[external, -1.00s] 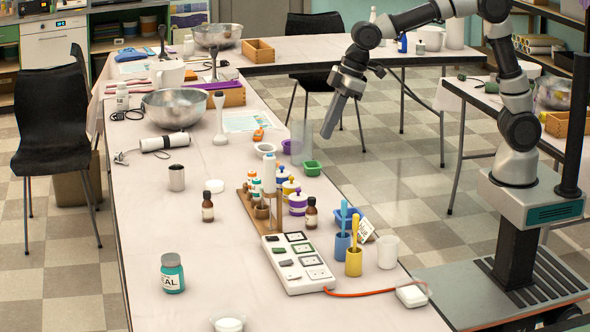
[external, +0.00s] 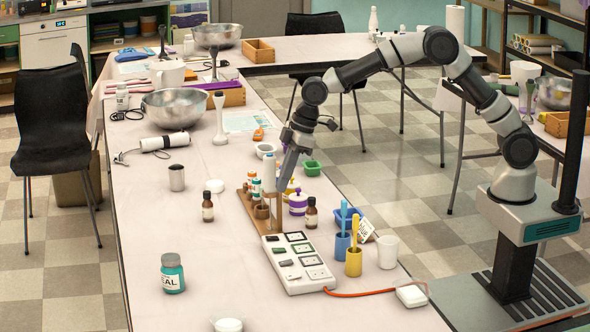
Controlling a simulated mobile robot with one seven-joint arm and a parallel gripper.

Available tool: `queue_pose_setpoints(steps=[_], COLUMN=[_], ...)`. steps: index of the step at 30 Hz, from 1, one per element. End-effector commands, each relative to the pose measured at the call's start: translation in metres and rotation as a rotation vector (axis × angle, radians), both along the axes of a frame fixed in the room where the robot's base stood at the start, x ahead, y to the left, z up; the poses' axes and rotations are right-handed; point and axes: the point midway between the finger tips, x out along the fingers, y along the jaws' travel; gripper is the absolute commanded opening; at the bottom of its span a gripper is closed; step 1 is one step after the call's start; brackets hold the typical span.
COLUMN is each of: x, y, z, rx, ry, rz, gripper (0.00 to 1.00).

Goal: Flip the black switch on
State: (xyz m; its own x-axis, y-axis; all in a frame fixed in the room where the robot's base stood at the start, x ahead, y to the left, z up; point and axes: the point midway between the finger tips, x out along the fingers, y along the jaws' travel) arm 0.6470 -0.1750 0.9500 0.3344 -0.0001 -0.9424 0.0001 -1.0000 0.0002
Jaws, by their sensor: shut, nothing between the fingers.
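A white power strip (external: 318,284) lies on the near part of the table, with a column of switches on its left and sockets on its right. The black switch (external: 273,239) is at its far left end; a dark green switch (external: 279,250) sits just nearer. I cannot tell the black switch's tilt. My gripper (external: 283,190) points down beside the wooden rack, beyond the strip and apart from it. Its fingers are together and empty; the rack's bottles partly crowd the view of the tips.
The wooden rack (external: 248,206) with small jars stands just beyond the strip. A brown bottle (external: 311,214), a striped jar (external: 298,203), a blue cup (external: 342,244), a yellow cup (external: 353,263) and a white cup (external: 388,252) stand to its right.

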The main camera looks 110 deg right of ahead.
Motion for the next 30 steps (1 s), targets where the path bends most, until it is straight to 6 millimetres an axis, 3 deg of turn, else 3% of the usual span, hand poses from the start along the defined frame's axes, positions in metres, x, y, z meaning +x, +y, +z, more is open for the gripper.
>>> queue_pose_setpoints(steps=[18, 24, 30], x=[0.033, 0.036, 0.036], y=[0.0, 0.0, 0.0], z=[-0.112, -0.128, -0.13], rx=[0.001, 0.0, 0.0], ry=[0.003, 0.002, 0.001], rz=[0.0, 0.0, 0.0], gripper=[0.0, 0.0, 0.0])
